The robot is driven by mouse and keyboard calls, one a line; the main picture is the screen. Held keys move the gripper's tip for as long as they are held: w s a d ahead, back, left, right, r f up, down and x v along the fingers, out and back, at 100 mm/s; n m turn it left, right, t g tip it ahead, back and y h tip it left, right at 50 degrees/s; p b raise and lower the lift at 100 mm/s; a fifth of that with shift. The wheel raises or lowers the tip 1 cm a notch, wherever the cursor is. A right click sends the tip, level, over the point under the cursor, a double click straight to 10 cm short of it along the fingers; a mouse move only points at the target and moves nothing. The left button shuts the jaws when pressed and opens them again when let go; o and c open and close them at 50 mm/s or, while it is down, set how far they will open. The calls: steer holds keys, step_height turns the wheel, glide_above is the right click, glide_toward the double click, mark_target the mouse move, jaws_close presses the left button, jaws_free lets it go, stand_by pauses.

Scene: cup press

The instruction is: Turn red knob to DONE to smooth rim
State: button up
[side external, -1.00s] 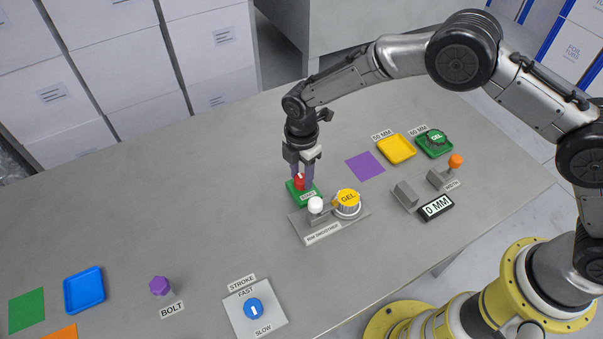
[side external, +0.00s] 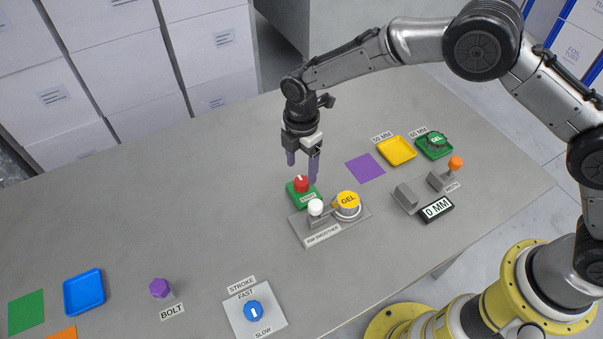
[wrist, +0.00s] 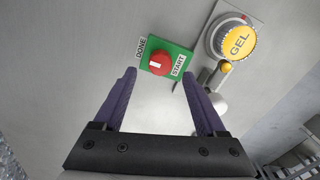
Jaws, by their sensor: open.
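The red knob (side external: 301,184) sits on a small green plate (side external: 294,198) beside the rim smoother. In the wrist view the red knob (wrist: 160,62) has a short white mark. The mark shows on its left part, on the side of the DONE label (wrist: 141,47) and away from the START label (wrist: 178,65). My gripper (side external: 302,166) is open and empty, a little above the knob and apart from it. Its purple fingers also show in the wrist view (wrist: 158,75), spread to either side below the knob.
The rim smoother (side external: 324,232) holds a yellow GEL cup (side external: 347,200) and a white-topped post (side external: 315,206), close in front of the knob. A purple square (side external: 365,167), a yellow tray (side external: 397,150) and a green tray (side external: 434,146) lie to the right.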

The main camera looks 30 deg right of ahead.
step_height(320, 180, up, 10)
steer(key=shift+f, duration=0.15)
stand_by(0.5)
step_height(320, 180, up, 7)
steer(key=t, duration=0.1)
glide_above(302, 180)
steer(key=w+d, duration=0.2)
steer(key=d, duration=0.2)
steer(key=s+d+r+m+t+y, duration=0.1)
steer(key=s+d+r+m, duration=0.1)
steer(key=d+r, duration=0.25)
steer(key=s+d+r+m+t, duration=0.1)
steer(key=s+d+r, duration=0.25)
steer(key=r, duration=0.25)
steer(key=s+d+r+m+t, duration=0.2)
steer(key=s+d+r+m, duration=0.4)
steer(key=s+d, duration=0.4)
steer(key=s+d+f+m, duration=0.1)
steer(key=s+f+m, duration=0.3)
steer(key=s+m, duration=0.2)
steer(key=s+d+f+m+h, duration=0.1)
steer(key=s+f+m, duration=0.3)
steer(key=s, duration=0.6)
steer(key=shift+s+d+f+m+t, duration=0.3)
steer(key=shift+d+f+m, duration=0.15)
steer(key=shift+m, duration=0.55)
